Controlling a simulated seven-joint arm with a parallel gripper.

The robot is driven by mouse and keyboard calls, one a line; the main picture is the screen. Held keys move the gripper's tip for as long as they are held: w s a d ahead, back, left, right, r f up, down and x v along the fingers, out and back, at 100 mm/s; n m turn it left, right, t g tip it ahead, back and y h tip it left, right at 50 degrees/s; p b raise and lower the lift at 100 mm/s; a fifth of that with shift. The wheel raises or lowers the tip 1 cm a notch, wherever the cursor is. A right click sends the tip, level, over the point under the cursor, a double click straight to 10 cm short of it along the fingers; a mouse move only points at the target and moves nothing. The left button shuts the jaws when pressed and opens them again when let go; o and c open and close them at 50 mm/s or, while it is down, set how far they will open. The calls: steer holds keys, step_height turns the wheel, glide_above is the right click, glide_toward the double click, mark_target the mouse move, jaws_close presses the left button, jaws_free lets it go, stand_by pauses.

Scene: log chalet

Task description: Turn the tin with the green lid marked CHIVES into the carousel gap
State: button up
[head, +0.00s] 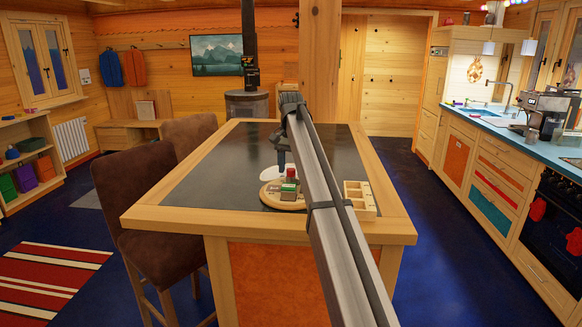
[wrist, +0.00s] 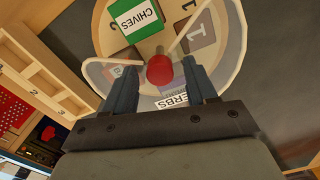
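The carousel is a round wooden board (head: 271,203) on the table, also in the wrist view (wrist: 104,36). The tin with the green lid marked CHIVES (wrist: 135,20) stands on it at the top of the wrist view. A red knob (wrist: 159,70) rises at the carousel's middle, also in the head view (head: 291,173). A clear curved guard (wrist: 234,45) runs around part of the board; I cannot tell exactly where its gap lies. My gripper (wrist: 160,74) is open, its fingers on either side of the red knob with small spaces. A HERBS sign (wrist: 172,101) is partly hidden below the knob.
A wooden tray with numbered compartments (head: 371,211) stands right of the carousel, at left in the wrist view (wrist: 52,70); its visible compartments look empty. Another tin (wrist: 117,71) sits behind the guard. The dark tabletop (head: 215,177) is clear to the left. Chairs stand along the table's left side.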

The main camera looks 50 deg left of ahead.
mark_target(291, 169)
steer(key=shift+r, duration=0.1)
step_height(291, 169, up, 14)
steer(key=shift+f, duration=0.2)
stand_by(0.5)
stand_by(0.4)
